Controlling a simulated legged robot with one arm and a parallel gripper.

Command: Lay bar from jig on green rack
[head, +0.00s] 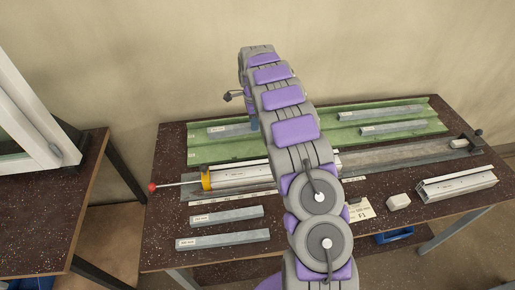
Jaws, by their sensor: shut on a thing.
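My gripper (253,124) is at the far side of the table, over the green rack (205,152), mostly hidden behind my own arm. It is shut on a grey bar (228,130) with a white label. The bar lies level along the left part of the rack; its right end is hidden, and I cannot tell whether it rests on the rack or is just above it. The jig (400,155) runs across the table in front of the rack. A pale profile (240,176) lies in its left part, beside a yellow block (206,179) and a red-knobbed lever (152,187).
Two grey bars (392,128) lie on the rack's right part. Two more labelled bars (222,239) lie at the front left. A pale profile (457,186), a small white block (398,201) and a card (360,211) are at the front right. A second table (75,205) stands left, across a gap.

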